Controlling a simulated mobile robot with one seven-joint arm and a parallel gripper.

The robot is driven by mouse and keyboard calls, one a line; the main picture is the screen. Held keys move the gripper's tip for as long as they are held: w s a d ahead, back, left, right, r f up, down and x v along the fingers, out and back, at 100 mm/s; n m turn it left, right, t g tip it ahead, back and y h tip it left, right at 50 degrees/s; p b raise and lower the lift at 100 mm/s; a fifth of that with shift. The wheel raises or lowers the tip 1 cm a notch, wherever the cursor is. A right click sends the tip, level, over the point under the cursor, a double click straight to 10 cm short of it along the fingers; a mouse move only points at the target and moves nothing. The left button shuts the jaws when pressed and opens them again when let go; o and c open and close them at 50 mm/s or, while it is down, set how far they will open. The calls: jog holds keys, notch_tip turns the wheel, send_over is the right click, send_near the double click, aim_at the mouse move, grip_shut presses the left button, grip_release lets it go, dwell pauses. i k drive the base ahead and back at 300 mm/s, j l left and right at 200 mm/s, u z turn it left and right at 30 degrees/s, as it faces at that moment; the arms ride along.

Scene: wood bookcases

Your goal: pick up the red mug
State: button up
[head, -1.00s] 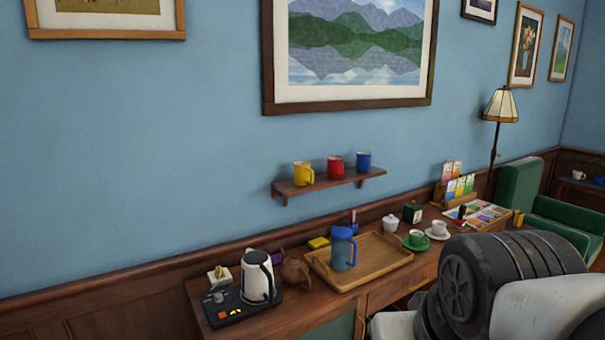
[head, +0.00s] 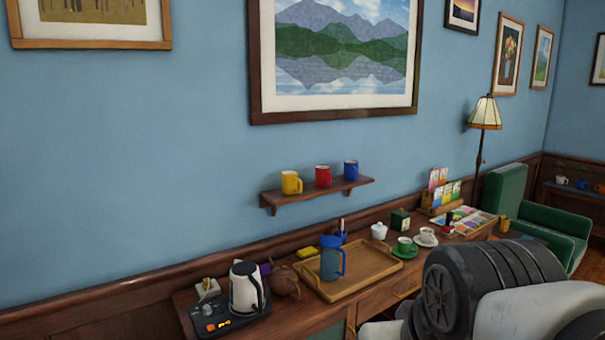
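The red mug (head: 323,176) stands upright on a small wooden wall shelf (head: 320,192) above the desk. It is in the middle of a row, with a yellow mug (head: 291,182) to its left and a blue mug (head: 351,170) to its right. Small gaps separate the mugs. A large dark and pale part of my own arm fills the lower right of the head view. My gripper does not show, so its state cannot be seen.
The wooden desk (head: 285,323) below holds a white kettle (head: 246,287), a brown teapot (head: 284,281), a wooden tray (head: 379,270) with a blue pitcher (head: 331,262), and cups. A green armchair (head: 511,200) and a floor lamp (head: 485,114) stand at the right.

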aim_at(323, 173)
jog(key=i+l+u, duration=0.4)
jog(key=i+l, duration=0.7)
jog(key=l, duration=0.1)
